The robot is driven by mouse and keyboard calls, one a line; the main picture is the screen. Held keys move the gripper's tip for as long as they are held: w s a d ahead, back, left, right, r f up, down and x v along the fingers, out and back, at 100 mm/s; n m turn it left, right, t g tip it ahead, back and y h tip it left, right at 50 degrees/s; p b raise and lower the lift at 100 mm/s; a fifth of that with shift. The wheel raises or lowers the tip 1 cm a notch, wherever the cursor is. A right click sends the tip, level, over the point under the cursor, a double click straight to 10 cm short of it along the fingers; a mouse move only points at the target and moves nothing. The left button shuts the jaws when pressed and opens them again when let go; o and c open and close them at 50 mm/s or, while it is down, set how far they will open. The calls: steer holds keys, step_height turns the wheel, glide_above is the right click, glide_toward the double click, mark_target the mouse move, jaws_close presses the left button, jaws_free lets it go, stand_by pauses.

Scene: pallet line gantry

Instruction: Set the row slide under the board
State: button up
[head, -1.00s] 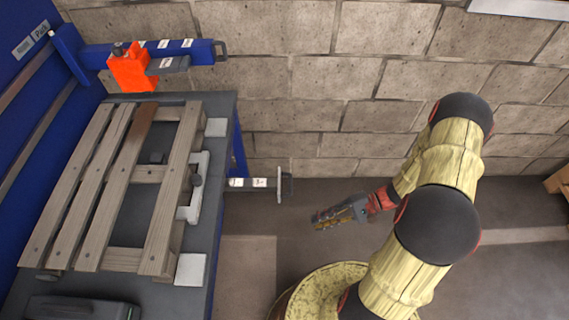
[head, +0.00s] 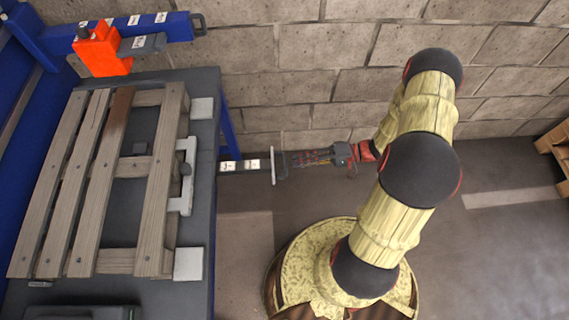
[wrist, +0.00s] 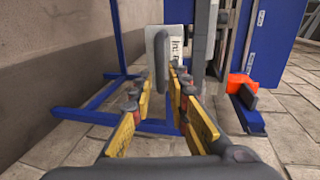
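A grey slide bar (head: 240,166) with white labels sticks out from the right side of the bench, with an upright handle plate (head: 273,165) at its end; I take it for the row slide. My gripper (head: 287,160) is level with it, fingertips close to the handle. In the wrist view my gripper (wrist: 159,92) is open, and the grey handle (wrist: 161,55) stands ahead between the yellow-padded fingers. I cannot tell whether they touch it. A brown, darker board (head: 108,135) lies in the slatted wooden pallet on the bench. The slide's inner end is hidden.
An orange block (head: 100,50) sits on a blue beam (head: 178,26) with white labels, behind the pallet. A block wall (head: 300,90) runs close behind my arm. The floor to the right is mostly clear.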

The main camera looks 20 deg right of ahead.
mark_target(284, 164)
steer(key=b+x, duration=0.1)
steer(key=x, duration=0.5)
steer(key=shift+c, duration=1.1)
jaws_close()
